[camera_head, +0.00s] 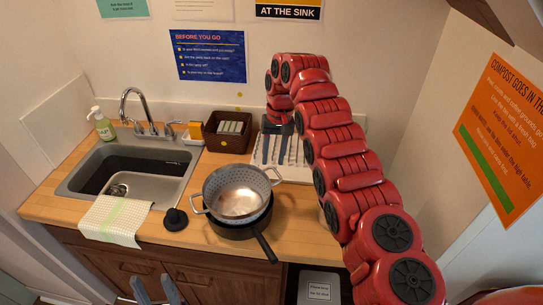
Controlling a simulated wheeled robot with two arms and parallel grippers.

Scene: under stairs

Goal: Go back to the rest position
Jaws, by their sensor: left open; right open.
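My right gripper (275,161) is open over the white drying rack (296,172) at the back of the counter. Its two fingers point down, and I see nothing between them; I cannot tell whether they touch the rack. My red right arm reaches in from the lower right and bends down at the back wall, hiding part of the rack. My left gripper (152,282) is open and empty at the bottom edge, in front of the counter and low. Only its fingers show.
A metal colander (236,184) sits in a dark pan (232,231) whose handle points to the front edge. A black lid-like object (176,219), sink (128,172), cloth (114,221), soap bottle (103,124) and brown box (211,136) are on the left. An orange sign (497,140) hangs right.

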